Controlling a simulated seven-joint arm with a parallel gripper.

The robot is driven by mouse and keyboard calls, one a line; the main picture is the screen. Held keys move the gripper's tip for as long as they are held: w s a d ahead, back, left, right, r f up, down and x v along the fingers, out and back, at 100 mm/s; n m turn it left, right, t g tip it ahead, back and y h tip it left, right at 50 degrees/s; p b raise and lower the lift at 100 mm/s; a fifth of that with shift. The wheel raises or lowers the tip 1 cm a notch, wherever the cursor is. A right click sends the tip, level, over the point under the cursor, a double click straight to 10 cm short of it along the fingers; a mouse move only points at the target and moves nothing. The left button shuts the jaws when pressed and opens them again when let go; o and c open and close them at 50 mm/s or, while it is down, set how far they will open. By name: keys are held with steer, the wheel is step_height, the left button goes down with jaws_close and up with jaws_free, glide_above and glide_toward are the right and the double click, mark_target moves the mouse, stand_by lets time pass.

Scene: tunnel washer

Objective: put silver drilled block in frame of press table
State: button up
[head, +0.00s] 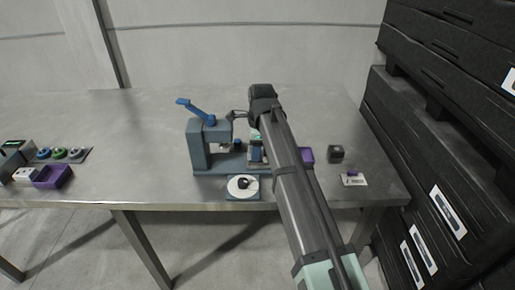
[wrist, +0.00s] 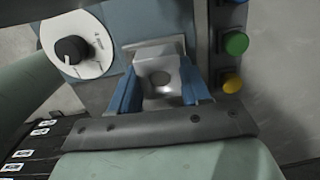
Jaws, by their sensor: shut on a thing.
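The silver drilled block (wrist: 160,78), with a round hole in its face, sits between the two blue fingers of my gripper (wrist: 160,92) in the wrist view. My gripper is shut on it. In the head view my gripper (head: 257,152) is at the right side of the blue-grey press (head: 200,150), over or close to its base, and my arm hides much of that spot. The frame of the press table cannot be made out clearly, and I cannot tell whether the block touches it.
A white dial with a black knob (head: 243,185) is at the press front. Green (wrist: 236,43) and yellow (wrist: 230,82) buttons show in the wrist view. Black stacked crates (head: 425,150) bound the right side.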

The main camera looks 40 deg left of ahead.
mark_target(261, 164)
steer(key=shift+h, duration=0.5)
steer(key=d+f, duration=0.3)
steer(key=shift+s, duration=0.25)
steer(key=o, duration=1.7)
steer(key=shift+c, duration=0.2)
steer(key=shift+a+r, duration=0.1)
steer(key=shift+r, duration=0.05)
steer(key=shift+w+a+r, duration=0.1)
steer(key=shift+w+r, duration=0.05)
steer(key=shift+r, duration=0.65)
steer(key=shift+w+a+r, duration=0.1)
steer(key=shift+r, duration=0.7)
steer(key=shift+w+a+r, duration=0.15)
steer(key=shift+a+r, duration=0.1)
steer(key=shift+r, duration=0.85)
steer(key=shift+w+a+r, duration=0.1)
steer(key=shift+a+r, duration=0.1)
steer(key=shift+r, duration=0.85)
